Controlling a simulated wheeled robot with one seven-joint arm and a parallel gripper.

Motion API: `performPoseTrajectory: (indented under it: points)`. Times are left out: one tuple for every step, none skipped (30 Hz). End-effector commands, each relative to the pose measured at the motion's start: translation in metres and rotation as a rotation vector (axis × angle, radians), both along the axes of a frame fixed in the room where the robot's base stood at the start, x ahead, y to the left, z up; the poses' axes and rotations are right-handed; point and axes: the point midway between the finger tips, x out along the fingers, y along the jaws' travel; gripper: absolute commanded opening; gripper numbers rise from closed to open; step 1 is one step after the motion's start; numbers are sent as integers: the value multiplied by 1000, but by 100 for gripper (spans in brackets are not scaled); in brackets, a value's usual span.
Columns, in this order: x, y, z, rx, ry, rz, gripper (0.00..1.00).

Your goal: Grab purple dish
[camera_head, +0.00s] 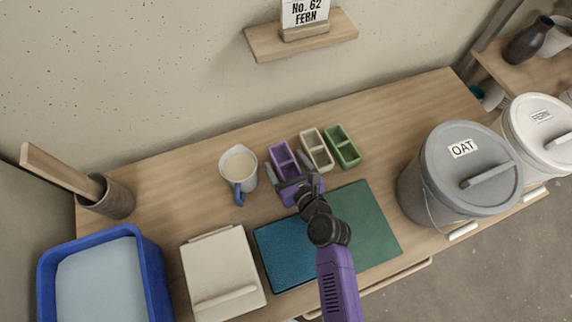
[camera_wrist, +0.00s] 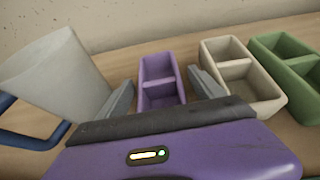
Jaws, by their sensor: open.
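The purple dish (camera_head: 282,158) is a small rectangular tray with two compartments. It stands on the wooden table, left of the beige dish (camera_head: 317,150) and the green dish (camera_head: 342,147). In the wrist view the purple dish (camera_wrist: 158,78) lies ahead, between the two grey fingers of my gripper (camera_wrist: 162,97). My gripper (camera_head: 297,183) is open and empty at the near end of the dish. Its lower body hides the nearest part of the dish. I cannot tell whether the fingers touch it.
A jug (camera_head: 238,168) stands close on the left, its blue handle (camera_wrist: 30,130) near my left finger. The beige dish (camera_wrist: 240,80) is close on the right. A blue-green mat (camera_head: 365,225) lies in front. A grey OAT bucket (camera_head: 440,170) stands at right.

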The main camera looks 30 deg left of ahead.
Motion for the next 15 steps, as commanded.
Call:
performPoseTrajectory:
  points:
    - [0,1,-1,0,0,0,77]
    - [0,1,0,0,0,0,77]
    - [0,1,0,0,0,0,77]
    - [0,0,0,0,0,0,77]
    - [0,0,0,0,0,0,77]
    - [0,0,0,0,0,0,77]
    - [0,0,0,0,0,-1,71]
    - [0,0,0,0,0,-1,66]
    - [0,0,0,0,0,-1,58]
    - [1,0,0,0,0,-1,52]
    - [0,0,0,0,0,-1,46]
    - [1,0,0,0,0,-1,38]
    - [0,0,0,0,0,-1,32]
    - [0,0,0,-1,-1,-1,26]
    - [1,0,0,-1,-1,-1,18]
